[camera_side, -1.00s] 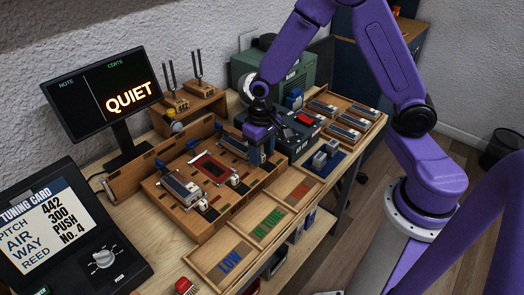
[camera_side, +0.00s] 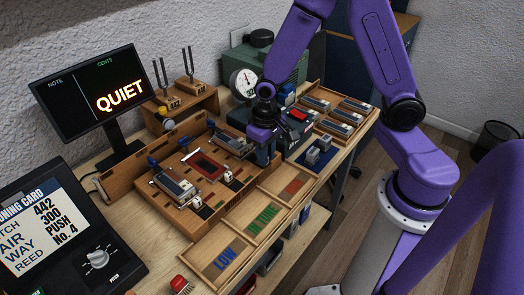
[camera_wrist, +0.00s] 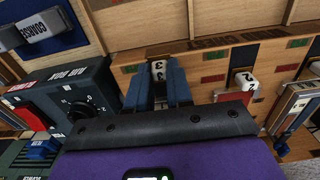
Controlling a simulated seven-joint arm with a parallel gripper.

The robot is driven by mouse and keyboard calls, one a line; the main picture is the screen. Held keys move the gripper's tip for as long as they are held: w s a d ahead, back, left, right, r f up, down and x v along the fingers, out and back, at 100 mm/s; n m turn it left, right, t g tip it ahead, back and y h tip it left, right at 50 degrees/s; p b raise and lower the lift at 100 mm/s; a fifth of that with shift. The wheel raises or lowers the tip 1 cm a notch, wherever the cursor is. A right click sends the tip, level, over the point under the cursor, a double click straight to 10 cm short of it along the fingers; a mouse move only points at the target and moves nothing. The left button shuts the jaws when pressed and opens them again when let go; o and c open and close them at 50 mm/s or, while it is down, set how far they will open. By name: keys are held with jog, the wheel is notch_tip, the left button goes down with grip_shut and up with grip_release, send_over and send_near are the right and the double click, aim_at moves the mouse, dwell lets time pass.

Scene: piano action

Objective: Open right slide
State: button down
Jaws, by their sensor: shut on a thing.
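The wooden wind chest (camera_side: 170,207) lies on the bench in the side view, and part of its face (camera_wrist: 215,65) shows in the wrist view. My gripper (camera_wrist: 158,78) is shut on the white knob marked 3 (camera_wrist: 157,66) at the chest's front edge. In the side view my gripper (camera_side: 263,158) is at the right end of the chest and hides that knob. The slide behind the knob is mostly hidden by my gripper. Another white knob, marked 2 (camera_wrist: 244,81), stands to the right in the wrist view, clear of my fingers.
A dark box with a dial (camera_wrist: 78,108) and red switch stands close to my gripper. Wooden trays marked LOW (camera_side: 218,262) and IN TUNE lie along the front. A round gauge (camera_side: 243,80) and a tray of metal reed blocks (camera_side: 335,122) are behind and to the right.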

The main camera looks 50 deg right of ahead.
jog(key=shift+s, duration=0.25)
jog(key=c, duration=1)
grip_release()
notch_tip(320, 180, up, 18)
jog(key=shift+f, duration=0.25)
jog(key=s+f+n, duration=0.2)
jog(key=s+n, duration=0.4)
jog(key=s, duration=0.3)
jog(key=s+f+n, duration=0.1)
jog(key=s+n, duration=0.5)
jog(key=s, duration=0.4)
jog(key=shift+s+f+n, duration=0.2)
jog(key=shift+f+n, duration=0.1)
jog(key=shift+f, duration=0.05)
